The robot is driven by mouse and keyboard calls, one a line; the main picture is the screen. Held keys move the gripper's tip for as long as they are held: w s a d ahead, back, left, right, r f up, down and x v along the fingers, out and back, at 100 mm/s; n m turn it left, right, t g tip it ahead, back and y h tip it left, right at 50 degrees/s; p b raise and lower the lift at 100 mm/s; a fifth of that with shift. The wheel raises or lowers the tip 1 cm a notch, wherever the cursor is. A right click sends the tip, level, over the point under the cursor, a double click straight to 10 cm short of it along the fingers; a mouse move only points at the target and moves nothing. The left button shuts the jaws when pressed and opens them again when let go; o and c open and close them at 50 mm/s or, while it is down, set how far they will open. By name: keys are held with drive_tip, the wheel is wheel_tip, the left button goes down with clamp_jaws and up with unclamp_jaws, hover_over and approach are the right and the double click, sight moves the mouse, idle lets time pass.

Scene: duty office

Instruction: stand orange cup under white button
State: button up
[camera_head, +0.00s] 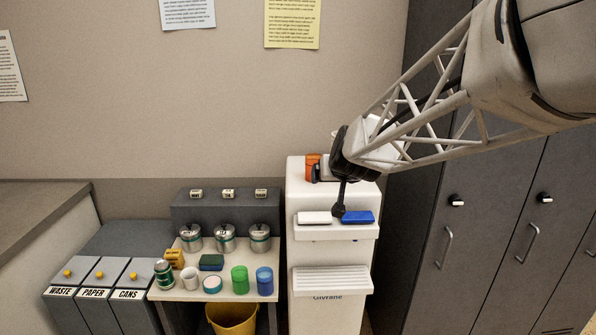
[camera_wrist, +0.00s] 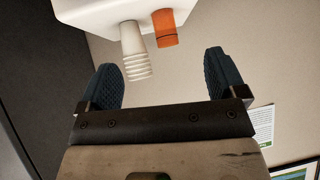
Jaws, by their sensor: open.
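The orange cup (camera_head: 312,165) stands on top of the white dispenser (camera_head: 300,197), at its left side. In the wrist view the orange cup (camera_wrist: 164,29) is ahead of my gripper, beside a ribbed white stack (camera_wrist: 136,50) that looks like cups. My gripper (camera_head: 327,191) is open and empty by the dispenser's top; its fingers also show in the wrist view (camera_wrist: 162,82), apart from the cup. The white button (camera_head: 314,218) is on the dispenser's front, left of a blue button (camera_head: 357,217). A slatted white ledge (camera_head: 331,281) lies below both.
Left of the dispenser, a low table (camera_head: 212,291) holds canisters, a green can (camera_head: 164,274), a white mug (camera_head: 190,278) and green and blue cups. Bins (camera_head: 97,283) stand further left. Dark lockers (camera_head: 480,220) stand close on the right.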

sight(313, 156)
drive_tip(key=w+a+f+t+h, duration=0.1)
drive_tip(key=w+t, duration=0.1)
drive_tip(key=w, duration=0.6)
drive_tip(key=w+a+f+t, duration=0.1)
drive_tip(key=w+a, duration=0.1)
drive_tip(key=w, duration=0.7)
drive_tip(key=shift+w+m+t+h, duration=0.2)
drive_tip(key=shift+m+t+h, duration=0.2)
drive_tip(key=shift+a+f, duration=0.1)
drive_tip(key=shift+x, duration=1.3)
drive_tip(key=shift+w, duration=0.1)
drive_tip(key=shift+x, duration=2.5)
drive_tip(key=shift+f, duration=0.1)
drive_tip(key=c, duration=1.1)
